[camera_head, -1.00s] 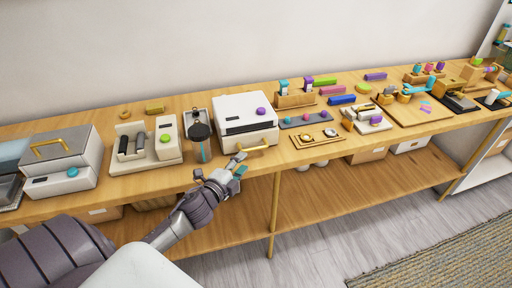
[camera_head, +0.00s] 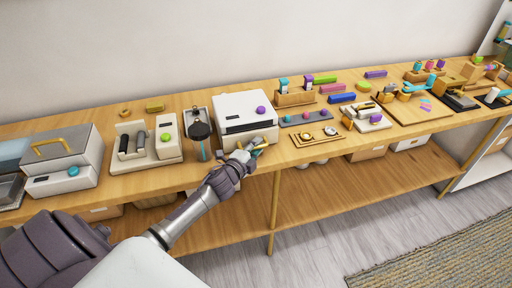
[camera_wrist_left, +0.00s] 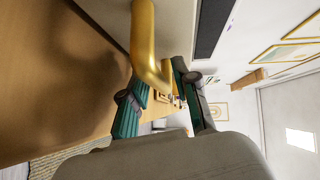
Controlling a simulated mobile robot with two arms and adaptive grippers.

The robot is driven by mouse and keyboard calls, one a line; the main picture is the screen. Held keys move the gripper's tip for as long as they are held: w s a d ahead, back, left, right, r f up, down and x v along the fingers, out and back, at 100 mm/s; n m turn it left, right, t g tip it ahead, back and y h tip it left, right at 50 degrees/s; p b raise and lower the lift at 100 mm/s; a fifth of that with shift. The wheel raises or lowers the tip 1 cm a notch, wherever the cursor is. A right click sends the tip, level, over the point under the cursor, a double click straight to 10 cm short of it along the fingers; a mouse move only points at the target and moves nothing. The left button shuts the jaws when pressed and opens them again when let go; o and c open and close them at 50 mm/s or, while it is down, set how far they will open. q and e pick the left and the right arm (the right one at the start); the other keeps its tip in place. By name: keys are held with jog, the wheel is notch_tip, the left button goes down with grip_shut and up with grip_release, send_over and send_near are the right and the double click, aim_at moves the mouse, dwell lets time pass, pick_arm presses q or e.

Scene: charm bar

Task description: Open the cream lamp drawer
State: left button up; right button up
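The cream lamp drawer unit is a cream-white box (camera_head: 240,109) with a purple knob and a dark slot, standing on the wooden counter. No gap shows at its drawer front. Its gold handle (camera_head: 262,146) is partly hidden by my left gripper (camera_head: 246,153) in the head view. In the left wrist view the bent gold handle (camera_wrist_left: 147,45) is large and close. The teal-padded fingers of my left gripper (camera_wrist_left: 160,97) are apart, one to each side of the handle's lower bend. I cannot tell whether they touch it. My right gripper is not in view.
A black-lidded dispenser (camera_head: 199,130) stands left of the box. A tray with gold discs (camera_head: 316,137) lies to its right. A cream caddy (camera_head: 165,140) and a grey box with a gold handle (camera_head: 62,160) are farther left. The space before the counter is free.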

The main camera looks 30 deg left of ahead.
pick_arm(q)
grip_shut()
jog(key=s+d+p, duration=0.1)
jog(key=s+d, duration=0.6)
jog(key=d, duration=0.1)
jog(key=shift+s+d, duration=0.25)
jog(key=shift+d, duration=0.1)
jog(key=shift+o, duration=1.7)
grip_release()
jog(key=shift+s, duration=0.1)
jog(key=s+r, duration=0.1)
jog(key=s, duration=1)
jog(key=shift+s+d+r, duration=0.3)
jog(key=shift+d+r, duration=0.05)
jog(key=shift+d, duration=0.05)
